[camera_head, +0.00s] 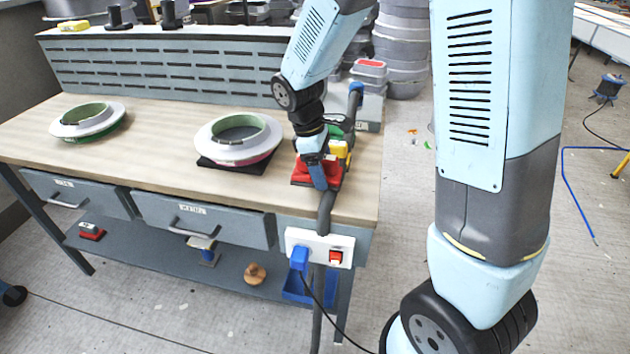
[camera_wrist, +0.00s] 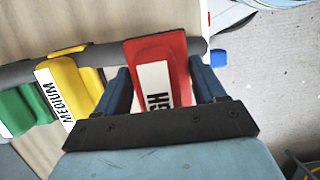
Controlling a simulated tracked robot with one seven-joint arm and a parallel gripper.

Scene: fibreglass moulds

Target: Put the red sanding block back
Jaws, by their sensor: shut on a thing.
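The red sanding block (camera_head: 302,174) is at the right front of the workbench, between the fingers of my gripper (camera_head: 318,170). In the wrist view, the red block (camera_wrist: 160,50) has a white label, partly hidden and only partly readable. My gripper (camera_wrist: 164,85) is shut on it, with a dark blue finger on each side. A yellow block (camera_wrist: 72,88) marked MEDIUM and a green block (camera_wrist: 28,110) stand in a row to its left. In the head view, the yellow block (camera_head: 338,149) is behind my gripper. I cannot tell whether the red block touches the surface below.
Two ring moulds (camera_head: 88,121) (camera_head: 238,138) lie on the bench top (camera_head: 160,150). A slotted back panel (camera_head: 160,70) stands behind. Another red block (camera_head: 91,232) lies on the lower shelf.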

